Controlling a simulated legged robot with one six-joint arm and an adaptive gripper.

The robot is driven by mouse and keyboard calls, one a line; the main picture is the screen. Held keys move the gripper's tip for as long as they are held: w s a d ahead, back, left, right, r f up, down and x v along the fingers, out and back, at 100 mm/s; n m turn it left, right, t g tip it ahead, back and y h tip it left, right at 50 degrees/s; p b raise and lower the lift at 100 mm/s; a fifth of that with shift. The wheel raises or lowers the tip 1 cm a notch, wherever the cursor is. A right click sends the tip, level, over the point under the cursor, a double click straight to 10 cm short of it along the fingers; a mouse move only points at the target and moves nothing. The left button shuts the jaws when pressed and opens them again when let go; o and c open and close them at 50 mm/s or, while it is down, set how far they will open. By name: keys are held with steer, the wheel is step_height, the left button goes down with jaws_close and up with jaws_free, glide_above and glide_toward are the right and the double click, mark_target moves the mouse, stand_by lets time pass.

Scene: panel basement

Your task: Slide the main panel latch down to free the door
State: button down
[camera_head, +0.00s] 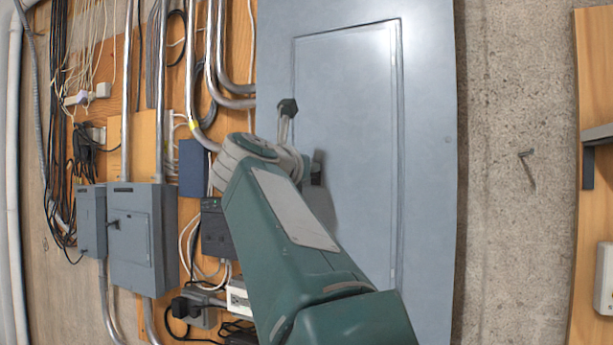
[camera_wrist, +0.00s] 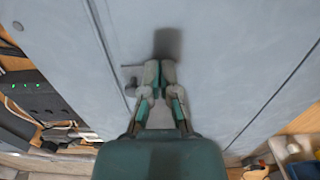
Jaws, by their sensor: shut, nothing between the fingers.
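The main panel (camera_head: 428,200) is a large blue-grey metal cabinet on the wall, and its door (camera_head: 350,90) looks closed within its frame. In the wrist view the door face (camera_wrist: 225,60) fills most of the picture. A small dark grey piece that looks like the latch (camera_wrist: 130,87) sits near the door's left seam, partly hidden by my gripper. My gripper (camera_wrist: 159,68) is shut and empty, its tips close to the door face just right of the latch. I cannot tell whether they touch.
Left of the panel are conduits (camera_head: 222,60), loose cables and smaller grey boxes (camera_head: 142,240) on a plywood board. A black device with green lights (camera_wrist: 35,97) shows at left in the wrist view. Bare concrete (camera_head: 510,90) lies right of the panel, then a wooden board (camera_head: 590,220).

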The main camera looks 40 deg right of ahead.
steer(key=shift+f, duration=0.6)
stand_by(0.4)
steer(key=shift+r, duration=0.2)
stand_by(0.3)
steer(key=v, duration=0.7)
stand_by(0.7)
stand_by(0.3)
